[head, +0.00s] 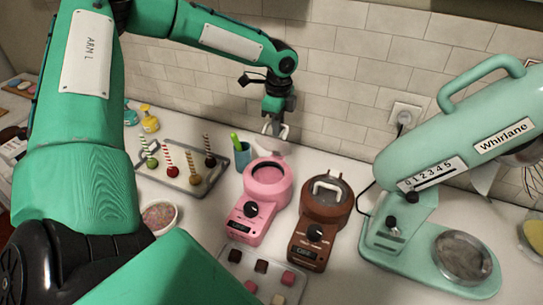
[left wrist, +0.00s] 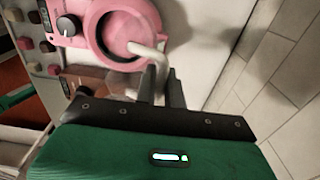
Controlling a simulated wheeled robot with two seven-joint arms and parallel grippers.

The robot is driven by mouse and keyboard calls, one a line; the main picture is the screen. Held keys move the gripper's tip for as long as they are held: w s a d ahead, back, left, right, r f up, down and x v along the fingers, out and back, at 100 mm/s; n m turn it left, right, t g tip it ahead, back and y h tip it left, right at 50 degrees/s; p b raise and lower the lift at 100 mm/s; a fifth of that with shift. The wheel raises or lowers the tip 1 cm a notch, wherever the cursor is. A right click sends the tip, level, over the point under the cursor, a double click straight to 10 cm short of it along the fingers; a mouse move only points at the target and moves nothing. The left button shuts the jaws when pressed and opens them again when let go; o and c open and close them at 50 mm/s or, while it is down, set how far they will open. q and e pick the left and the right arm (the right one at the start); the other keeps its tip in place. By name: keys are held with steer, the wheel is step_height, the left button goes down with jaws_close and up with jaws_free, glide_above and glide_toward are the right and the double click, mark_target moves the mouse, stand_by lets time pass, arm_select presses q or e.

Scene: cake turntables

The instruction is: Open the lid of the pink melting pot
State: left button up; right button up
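The pink melting pot (head: 250,222) stands mid-counter with its round bowl facing up and pink inside showing. In the left wrist view the pink pot (left wrist: 98,32) is at the top, with its dark knob to the left. A pale lid (head: 266,148) appears tilted up at the back of the pot; its outline is hard to make out. My left gripper (head: 275,128) is above and behind the pot. In the wrist view its fingers (left wrist: 162,86) flank the pale bent lid handle (left wrist: 147,50) and appear closed on it. My right gripper is not in view.
A brown melting pot (head: 318,215) with its lid down stands close on the right. A teal cup (head: 242,155) is to the left, beyond it a tray (head: 178,187) of cake pops. A chocolate tray (head: 262,270) lies in front. A mint mixer (head: 440,150) fills the right; a tiled wall is behind.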

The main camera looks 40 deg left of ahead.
arm_select(q)
steer(key=w+a+f+b, duration=0.2)
steer(key=w, duration=0.4)
steer(key=shift+w+f, duration=0.15)
steer(key=shift+w, duration=0.25)
steer(key=o, duration=1.2)
steer(key=shift+s+r+p, duration=0.1)
steer(key=shift+r+p, duration=2.1)
steer(key=shift+r, duration=1.4)
